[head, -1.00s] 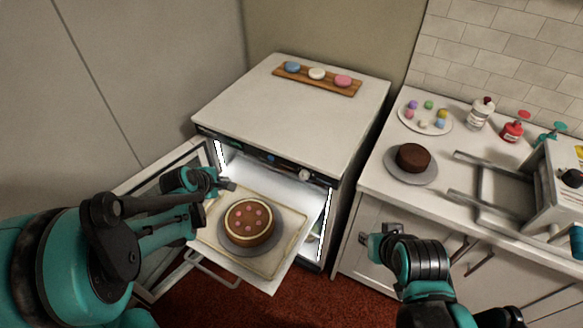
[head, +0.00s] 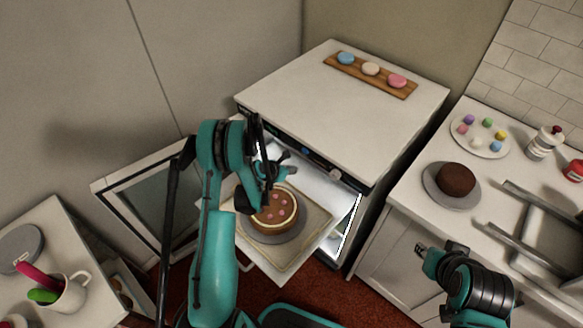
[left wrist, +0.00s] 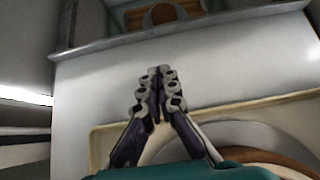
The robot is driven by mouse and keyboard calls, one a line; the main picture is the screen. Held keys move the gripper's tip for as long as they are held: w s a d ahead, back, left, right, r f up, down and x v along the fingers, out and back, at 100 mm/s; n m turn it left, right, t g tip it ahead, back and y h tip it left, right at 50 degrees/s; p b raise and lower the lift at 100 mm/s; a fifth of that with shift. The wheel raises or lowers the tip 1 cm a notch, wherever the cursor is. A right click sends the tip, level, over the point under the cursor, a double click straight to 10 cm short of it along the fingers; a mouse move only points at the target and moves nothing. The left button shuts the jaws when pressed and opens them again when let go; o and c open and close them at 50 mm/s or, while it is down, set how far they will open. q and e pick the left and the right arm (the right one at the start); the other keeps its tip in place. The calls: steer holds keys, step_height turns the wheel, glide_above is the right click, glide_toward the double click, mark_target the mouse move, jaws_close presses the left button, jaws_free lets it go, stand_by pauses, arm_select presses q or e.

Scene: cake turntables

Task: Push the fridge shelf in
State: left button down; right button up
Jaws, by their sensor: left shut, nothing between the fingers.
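The fridge shelf (head: 314,232) is out in front of the open fridge. It holds a beige tray and a plate with a brown cake (head: 275,212) that has pink dots on top. My left gripper (head: 272,172) is over the back left part of the shelf, just behind the cake, and my left arm hides the shelf's left side. In the left wrist view my left gripper (left wrist: 158,78) is shut and empty above the pale shelf surface (left wrist: 95,85); contact cannot be told. My right gripper (head: 424,252) is right of the shelf, before the counter cabinets; its jaws are too small to read.
The fridge door (head: 140,205) stands open at the left. A side table (head: 75,230) with a mug (head: 65,295) is at lower left. The counter (head: 410,195) at right holds a dark cake (head: 457,180). A board with macarons (head: 350,67) lies on the fridge top.

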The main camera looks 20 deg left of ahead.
mark_target(309, 163)
arm_select(q)
steer(key=b+x, duration=0.2)
steer(key=x, duration=0.4)
steer(key=shift+s+b, duration=0.1)
steer(key=shift+b, duration=0.2)
steer(key=shift+w+d+r+b, duration=0.1)
steer(key=shift+w+d+b, duration=0.1)
steer(key=shift+w, duration=0.4)
steer(key=shift+w+d+b, duration=0.15)
steer(key=shift+w, duration=0.4)
steer(key=shift+w+d+r, duration=0.15)
steer(key=shift+w+d, duration=0.1)
steer(key=shift+w, duration=0.35)
steer(key=w, duration=0.1)
steer(key=w+d, duration=0.1)
steer(key=w, duration=0.2)
steer(key=shift+w+d, duration=0.25)
steer(key=shift+d, duration=0.05)
